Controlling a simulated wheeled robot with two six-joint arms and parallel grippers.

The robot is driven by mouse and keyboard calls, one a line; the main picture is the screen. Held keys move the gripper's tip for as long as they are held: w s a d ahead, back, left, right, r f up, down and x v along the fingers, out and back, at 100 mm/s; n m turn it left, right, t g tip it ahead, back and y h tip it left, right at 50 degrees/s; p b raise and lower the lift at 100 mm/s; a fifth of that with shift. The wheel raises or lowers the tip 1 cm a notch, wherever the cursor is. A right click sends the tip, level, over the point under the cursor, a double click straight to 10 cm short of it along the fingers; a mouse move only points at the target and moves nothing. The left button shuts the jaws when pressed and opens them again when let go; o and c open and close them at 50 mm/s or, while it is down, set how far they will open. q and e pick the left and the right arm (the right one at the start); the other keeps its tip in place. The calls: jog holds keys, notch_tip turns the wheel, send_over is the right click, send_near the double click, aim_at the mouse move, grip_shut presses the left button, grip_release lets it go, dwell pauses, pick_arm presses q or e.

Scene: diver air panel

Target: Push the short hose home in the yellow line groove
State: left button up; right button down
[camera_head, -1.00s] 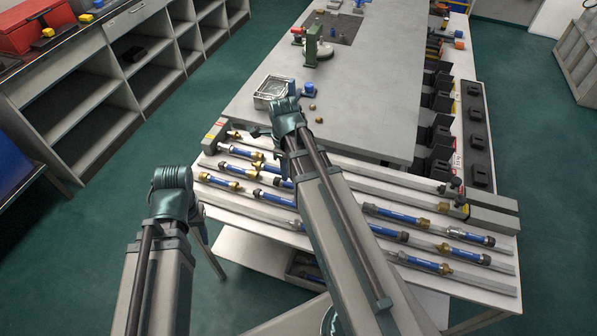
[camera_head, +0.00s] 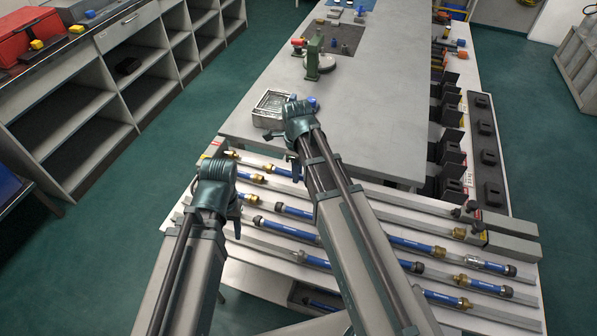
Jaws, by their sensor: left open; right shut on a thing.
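The white rack (camera_head: 390,290) holds several blue hoses with brass or dark ends in long parallel grooves. A yellow mark (camera_head: 483,236) shows on the end block (camera_head: 510,222) at the rack's right, near the upper grooves. My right gripper (camera_head: 291,158) is over the rack's upper left part, by a blue hose (camera_head: 281,171). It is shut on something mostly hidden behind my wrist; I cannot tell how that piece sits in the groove. My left gripper (camera_head: 237,212) is open over the rack's left end, its fingers largely hidden by its own wrist. It appears empty.
A grey worktop (camera_head: 385,80) rises behind the rack, with a small metal tray (camera_head: 271,106) and a green stand (camera_head: 313,62) on it. Black holders (camera_head: 447,150) line its right side. Open shelves (camera_head: 80,125) stand at left, with green floor between.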

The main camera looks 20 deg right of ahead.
aim_at(290, 172)
pick_arm(q)
jog(key=shift+f+b, duration=3.25)
jog(key=shift+f, duration=0.2)
pick_arm(e)
jog(key=shift+f, duration=3.4)
jog(key=shift+w+a, duration=0.7)
jog(key=shift+a, duration=0.3)
jog(key=c, duration=0.6)
grip_release()
jog(key=shift+c, duration=0.2)
notch_tip(290, 172, up, 14)
jog(key=p, duration=1.4)
pick_arm(q)
notch_tip(290, 172, up, 14)
pick_arm(e)
jog(key=shift+f, duration=0.1)
pick_arm(q)
jog(key=shift+f, duration=0.1)
